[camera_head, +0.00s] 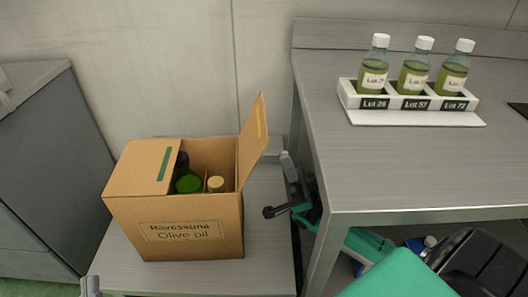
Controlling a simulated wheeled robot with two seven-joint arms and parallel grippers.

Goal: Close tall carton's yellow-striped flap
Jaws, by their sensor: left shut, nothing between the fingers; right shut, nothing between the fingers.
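The tall cardboard carton (190,232), labelled "Ravessuna Olive oil", stands on a low grey bench. Its yellow-striped flap (252,140) stands up on the right side, leaning slightly outward. The opposite flap (145,170), with a green stripe, lies folded over the left part of the top. In the opening I see a green-capped bottle (188,184) and a tan-capped one (215,184). My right gripper (287,160) is shut and empty, pointing up just right of the carton and the raised flap, apart from them. My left gripper (91,284) shows only its tip at the bottom edge, shut, left of the carton.
A higher grey table (400,180) stands on the right, its leg close to my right arm. On it, a white rack (345,96) holds three labelled oil bottles. A grey cabinet (40,160) stands on the left. The wall is close behind the carton. Bare bench (268,262) shows right of the carton.

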